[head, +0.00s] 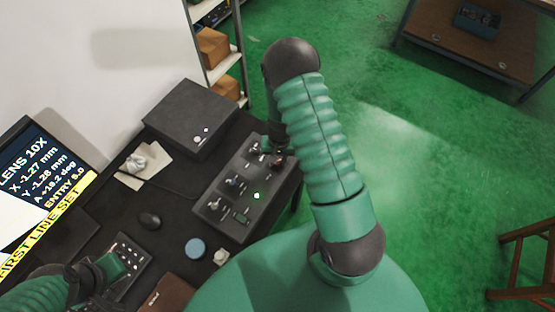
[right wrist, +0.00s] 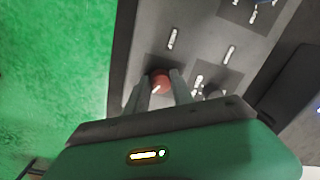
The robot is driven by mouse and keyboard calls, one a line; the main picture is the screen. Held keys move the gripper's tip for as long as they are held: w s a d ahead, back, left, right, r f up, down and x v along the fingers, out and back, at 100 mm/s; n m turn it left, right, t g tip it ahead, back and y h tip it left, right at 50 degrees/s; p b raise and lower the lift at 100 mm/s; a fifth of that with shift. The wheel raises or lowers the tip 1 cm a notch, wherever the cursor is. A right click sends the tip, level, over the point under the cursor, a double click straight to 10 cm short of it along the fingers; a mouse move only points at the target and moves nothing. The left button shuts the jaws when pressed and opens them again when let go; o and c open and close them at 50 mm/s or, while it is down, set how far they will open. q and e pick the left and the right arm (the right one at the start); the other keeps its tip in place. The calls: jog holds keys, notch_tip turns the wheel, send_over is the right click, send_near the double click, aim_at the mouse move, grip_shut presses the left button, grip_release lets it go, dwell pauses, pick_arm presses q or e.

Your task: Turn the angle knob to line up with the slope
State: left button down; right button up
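The control panel (head: 225,205) lies on the dark desk with several small knobs and a lit green lamp. My right gripper (head: 272,150) is at its far right end, partly hidden by my arm. In the right wrist view its fingers stand on both sides of a red knob (right wrist: 161,84) and close in on it, with no clear gap visible. The knob has a pale pointer mark. The screen (head: 35,165) reads LENS 10X, X -1.27 mm, Y -1.28 mm, A about +19.2 deg and ENTRY 5.0. My left gripper (head: 85,290) is low by a keypad (head: 128,262); its fingers are unclear.
A yellow banner (head: 48,230) reads FIRST LINE SET. A dark box (head: 190,115), a pale cloth (head: 150,170) with a metal part, a mouse (head: 150,220), a blue-topped round pot (head: 195,248) and a brown notebook (head: 165,297) lie on the desk.

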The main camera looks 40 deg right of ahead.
aim_at(280, 161)
grip_shut()
jog(key=o, duration=0.7)
grip_release()
jog(key=r, duration=1.6)
jog(key=shift+s+d+r, duration=0.15)
jog(key=shift+d+r, duration=0.1)
jog(key=shift+r, duration=0.1)
